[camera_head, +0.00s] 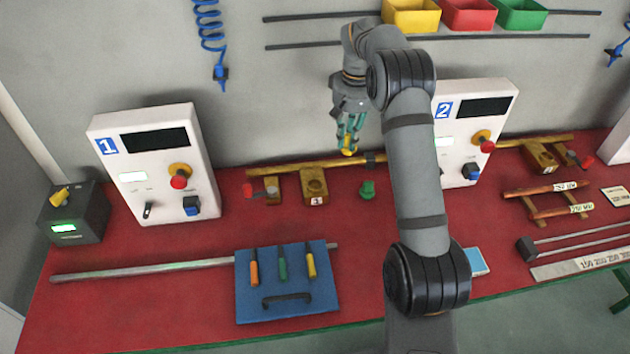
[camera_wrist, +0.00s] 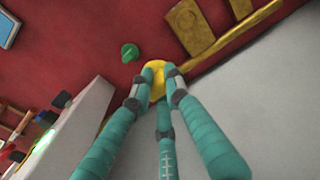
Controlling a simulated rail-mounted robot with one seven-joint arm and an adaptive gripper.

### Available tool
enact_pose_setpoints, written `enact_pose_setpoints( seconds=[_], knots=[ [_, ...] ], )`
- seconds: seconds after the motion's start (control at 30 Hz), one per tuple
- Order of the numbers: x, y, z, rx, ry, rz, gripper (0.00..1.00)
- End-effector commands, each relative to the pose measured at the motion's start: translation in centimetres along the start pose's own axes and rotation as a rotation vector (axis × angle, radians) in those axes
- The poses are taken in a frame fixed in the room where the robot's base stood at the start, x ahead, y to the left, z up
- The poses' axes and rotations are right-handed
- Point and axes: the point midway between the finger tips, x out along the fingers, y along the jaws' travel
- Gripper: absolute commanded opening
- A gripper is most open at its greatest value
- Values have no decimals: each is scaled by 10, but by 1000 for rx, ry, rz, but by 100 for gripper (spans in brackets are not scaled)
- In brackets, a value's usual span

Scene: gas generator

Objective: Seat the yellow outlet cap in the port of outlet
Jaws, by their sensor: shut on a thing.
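My gripper (camera_head: 348,146) hangs in the air above the back of the red bench, pointing down. Its teal fingers are shut on the small yellow outlet cap (camera_head: 347,153). In the wrist view the yellow cap (camera_wrist: 158,84) shows between the fingertips, partly covered by them. A brass outlet block (camera_head: 314,187) with a round opening stands on the bench below and left of the gripper. In the wrist view a brass block (camera_wrist: 190,27) lies beyond the fingertips. The cap is apart from it. A similar brass block (camera_head: 541,157) stands at the right.
A green cap (camera_head: 367,189) stands on the bench near the brass block. A brass pipe (camera_head: 335,162) runs along the back. Control boxes 1 (camera_head: 150,180) and 2 (camera_head: 475,130) stand either side. A blue tool board (camera_head: 285,302) lies in front.

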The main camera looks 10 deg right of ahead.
Motion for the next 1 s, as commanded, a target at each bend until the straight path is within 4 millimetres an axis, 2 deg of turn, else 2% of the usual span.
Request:
enact_pose_setpoints(
  seconds=[0.13, 0.27, 0.37, 0.7, 0.83, 1.0],
  knots=[
    [8, 17, -12, -3, -24, -3, 0],
    [15, 21, -14, -8, -34, -3, 0],
    [24, 8, -12, -11, -38, -4, 0],
    [68, -66, -1, -9, -38, -2, 0],
    [79, -82, 0, -6, -36, -2, 0],
    [89, -88, 2, -5, -36, -2, 0]
  ],
)
